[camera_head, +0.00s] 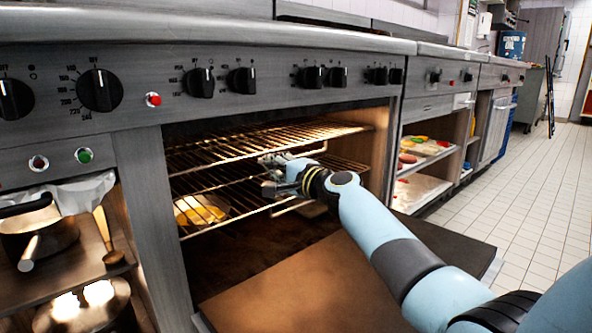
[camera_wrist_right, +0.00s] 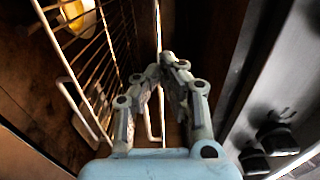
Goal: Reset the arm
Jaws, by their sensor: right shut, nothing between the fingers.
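My right arm reaches from the lower right to the open oven. My right gripper (camera_head: 270,173) is at the oven mouth, in front of the wire racks, shut and empty. In the right wrist view its fingertips (camera_wrist_right: 168,62) come together with nothing between them. A plate with yellow food (camera_head: 201,210) is in the oven, left of the gripper and apart from it. It also shows at the upper left of the right wrist view (camera_wrist_right: 78,17). My left gripper is in neither view.
The upper oven rack (camera_head: 265,140) is empty. The oven door (camera_head: 290,285) is folded down below my arm. Shelves with trays of food (camera_head: 425,148) stand right of the oven. A pot (camera_head: 35,232) is on the left shelf. The tiled floor (camera_head: 535,180) at right is clear.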

